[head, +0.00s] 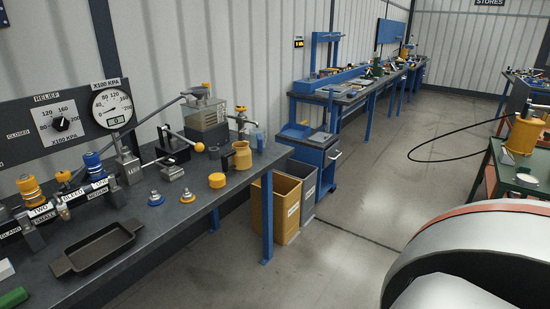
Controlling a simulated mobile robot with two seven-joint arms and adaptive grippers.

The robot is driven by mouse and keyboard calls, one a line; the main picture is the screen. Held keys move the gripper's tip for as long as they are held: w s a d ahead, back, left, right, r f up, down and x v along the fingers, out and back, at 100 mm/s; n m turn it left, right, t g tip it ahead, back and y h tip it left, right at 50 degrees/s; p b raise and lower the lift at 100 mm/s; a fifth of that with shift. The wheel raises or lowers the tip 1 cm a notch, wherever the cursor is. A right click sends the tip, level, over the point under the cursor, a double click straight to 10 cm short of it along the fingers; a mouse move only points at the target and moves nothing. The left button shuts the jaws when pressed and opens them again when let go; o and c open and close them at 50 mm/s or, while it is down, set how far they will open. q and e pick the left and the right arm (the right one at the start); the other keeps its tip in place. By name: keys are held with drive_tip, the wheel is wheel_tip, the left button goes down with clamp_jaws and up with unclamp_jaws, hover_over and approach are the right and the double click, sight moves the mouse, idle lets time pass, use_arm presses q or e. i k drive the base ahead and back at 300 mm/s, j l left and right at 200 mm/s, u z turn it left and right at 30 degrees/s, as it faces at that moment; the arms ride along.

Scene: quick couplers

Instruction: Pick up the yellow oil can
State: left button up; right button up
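A small yellow can (242,156), which looks like the oil can, stands upright near the right end of the dark bench top. A brownish part sticks out at its left side; I cannot tell whether it is a handle or a spout. A larger yellow canister (523,134) stands on the green table at the right edge, with a black hose looping from it. Neither of my grippers shows. A large white and grey rounded part of my own body fills the lower right corner.
The dark bench (185,219) carries a black tray (95,248), a gauge panel (55,122), couplers, a yellow-knobbed lever and a yellow puck (217,180). Yellow (286,205) and grey bins stand beside its right end. A blue workbench (318,146) is behind. The middle floor is clear.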

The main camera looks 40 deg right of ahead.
sight(241, 156)
drive_tip(key=z, duration=1.15)
